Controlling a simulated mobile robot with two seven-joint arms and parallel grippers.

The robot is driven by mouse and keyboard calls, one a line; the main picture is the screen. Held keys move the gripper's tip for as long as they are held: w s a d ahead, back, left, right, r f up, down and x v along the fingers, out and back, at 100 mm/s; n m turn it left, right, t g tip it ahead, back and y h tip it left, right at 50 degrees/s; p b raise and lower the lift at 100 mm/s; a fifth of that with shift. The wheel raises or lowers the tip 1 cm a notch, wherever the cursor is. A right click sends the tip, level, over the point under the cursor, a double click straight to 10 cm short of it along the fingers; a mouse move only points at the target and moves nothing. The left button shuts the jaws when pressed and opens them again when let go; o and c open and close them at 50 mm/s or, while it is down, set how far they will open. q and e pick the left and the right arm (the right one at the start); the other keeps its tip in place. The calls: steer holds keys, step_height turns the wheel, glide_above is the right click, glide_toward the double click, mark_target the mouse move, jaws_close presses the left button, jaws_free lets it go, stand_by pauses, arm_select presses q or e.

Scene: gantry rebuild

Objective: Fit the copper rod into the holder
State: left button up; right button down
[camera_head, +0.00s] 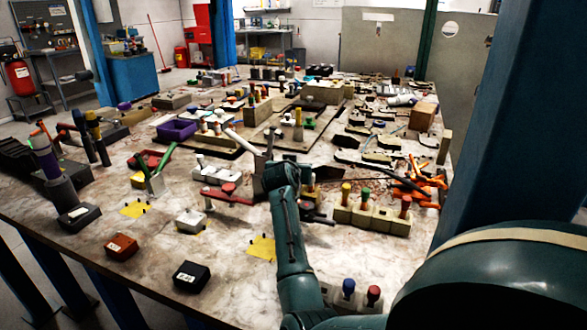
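I cannot single out the copper rod with certainty among the many small parts. A cream block (372,219) right of my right forearm holds upright pegs with yellow, green and red tops; it looks like a holder, but I cannot tell whether it is the task's one. My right arm comes in from the lower right, over the table. My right gripper (264,172) is at its far end, near the table's middle, among white and red parts. Its fingers are small and partly hidden, so their opening and any grasp are unclear. My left gripper is not in view.
The marbled table (150,235) is crowded. A black box (191,277), a brown box (121,247) and a white block (190,221) stand near the front. Orange-handled tools (428,185) lie at right. A blue post (515,120) rises at right. The front edge has bare patches.

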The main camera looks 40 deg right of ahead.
steer(key=shift+r+p, duration=0.2)
steer(key=shift+p, duration=0.25)
stand_by(0.5)
steer(key=c, duration=1.2)
jaws_free()
steer(key=v, duration=1.3)
steer(key=shift+b, duration=0.3)
steer(key=shift+r, duration=0.1)
